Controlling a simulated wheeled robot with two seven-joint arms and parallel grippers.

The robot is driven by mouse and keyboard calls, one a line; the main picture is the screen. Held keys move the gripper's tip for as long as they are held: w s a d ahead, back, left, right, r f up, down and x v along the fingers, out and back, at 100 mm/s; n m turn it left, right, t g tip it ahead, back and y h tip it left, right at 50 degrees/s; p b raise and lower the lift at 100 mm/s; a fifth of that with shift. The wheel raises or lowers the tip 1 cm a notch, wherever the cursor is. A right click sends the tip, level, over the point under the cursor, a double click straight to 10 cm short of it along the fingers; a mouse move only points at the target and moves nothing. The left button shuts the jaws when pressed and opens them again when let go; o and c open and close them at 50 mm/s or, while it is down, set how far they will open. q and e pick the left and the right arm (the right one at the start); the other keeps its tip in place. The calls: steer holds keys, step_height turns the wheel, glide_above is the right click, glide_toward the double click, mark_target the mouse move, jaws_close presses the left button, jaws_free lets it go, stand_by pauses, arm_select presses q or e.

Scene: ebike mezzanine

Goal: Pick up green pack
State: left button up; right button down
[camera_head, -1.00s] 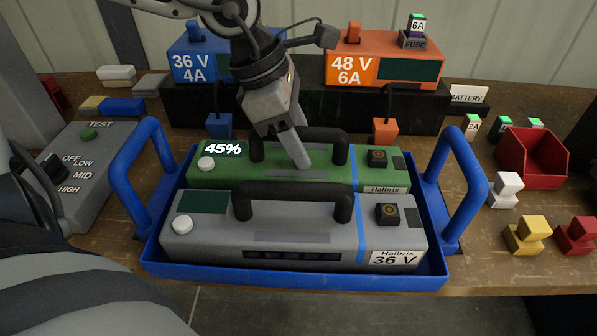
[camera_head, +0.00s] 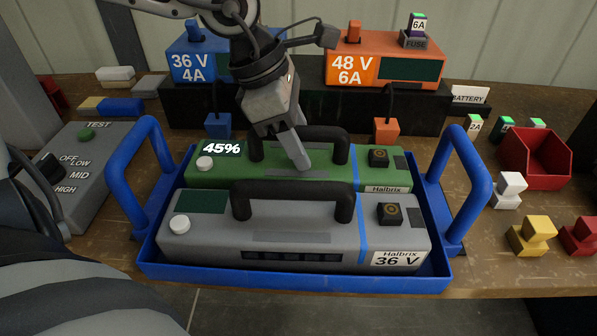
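The green pack (camera_head: 215,178) lies at the back of the blue tray (camera_head: 300,279), behind the grey pack (camera_head: 300,235). It has a black handle (camera_head: 325,133), a white knob and a "45%" display. My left gripper (camera_head: 299,158) reaches down from above at the middle of the green pack's handle, its fingers pointing down toward the pack's top. The fingers overlap in this view, so I cannot tell whether they are open or closed on the handle. My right gripper is not in view.
The tray has two tall blue side handles (camera_head: 468,195). Behind stand a blue 36 V charger (camera_head: 190,55) and an orange 48 V charger (camera_head: 385,65). A grey tester (camera_head: 85,165) is at left; a red bin (camera_head: 535,158) and small coloured blocks are at right.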

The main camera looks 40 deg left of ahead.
arm_select(q)
jaws_close()
steer(key=shift+w+r, duration=0.2)
steer(key=shift+r, duration=0.05)
